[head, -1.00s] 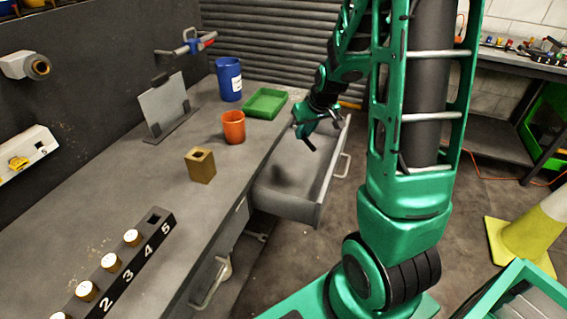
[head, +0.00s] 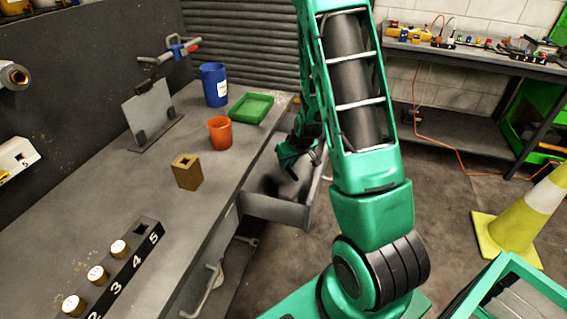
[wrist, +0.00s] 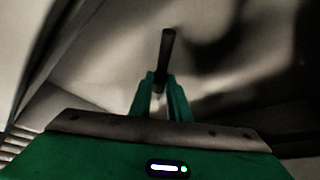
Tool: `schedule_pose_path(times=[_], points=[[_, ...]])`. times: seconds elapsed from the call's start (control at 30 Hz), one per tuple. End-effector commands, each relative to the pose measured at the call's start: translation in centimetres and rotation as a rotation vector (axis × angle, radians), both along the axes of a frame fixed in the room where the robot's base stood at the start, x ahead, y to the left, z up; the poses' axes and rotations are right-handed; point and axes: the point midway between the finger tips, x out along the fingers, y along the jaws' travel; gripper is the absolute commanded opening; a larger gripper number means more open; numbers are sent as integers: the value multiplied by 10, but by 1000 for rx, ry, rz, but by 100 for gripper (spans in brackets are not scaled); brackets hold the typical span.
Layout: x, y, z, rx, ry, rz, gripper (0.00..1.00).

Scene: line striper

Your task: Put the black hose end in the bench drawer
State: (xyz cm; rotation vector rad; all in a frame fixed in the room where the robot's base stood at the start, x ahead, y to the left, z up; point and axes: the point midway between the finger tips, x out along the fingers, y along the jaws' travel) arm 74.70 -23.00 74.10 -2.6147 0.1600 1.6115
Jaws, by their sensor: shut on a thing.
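The bench drawer (head: 275,211) is pulled open at the right side of the bench, and its light interior fills much of the wrist view (wrist: 110,65). My gripper (head: 294,165) is pointing down within the drawer's opening, in the wrist view (wrist: 160,88) with its green fingers close together. It is shut on the black hose end (wrist: 167,50), a dark thin cylinder sticking out beyond the fingertips. Dark shadow lies on the drawer floor beside it. I cannot tell whether the hose end touches the floor. In the head view my arm hides part of the drawer.
On the bench (head: 110,165) stand an orange cup (head: 220,134), a blue cup (head: 214,86), a green tray (head: 251,107), a brass-coloured block (head: 187,172) and a numbered rack (head: 125,262). A yellow cone (head: 520,222) stands on the floor at right.

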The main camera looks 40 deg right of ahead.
Motion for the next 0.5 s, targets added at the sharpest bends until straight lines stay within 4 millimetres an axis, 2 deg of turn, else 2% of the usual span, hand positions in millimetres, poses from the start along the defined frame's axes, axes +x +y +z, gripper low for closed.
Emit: schedule_pose_path(times=[0.13,0.27,0.5], points=[[25,-3,0,-2,-1,1,0],[22,-3,-11,0,1,0,0],[22,-3,-12,0,0,0,0]])
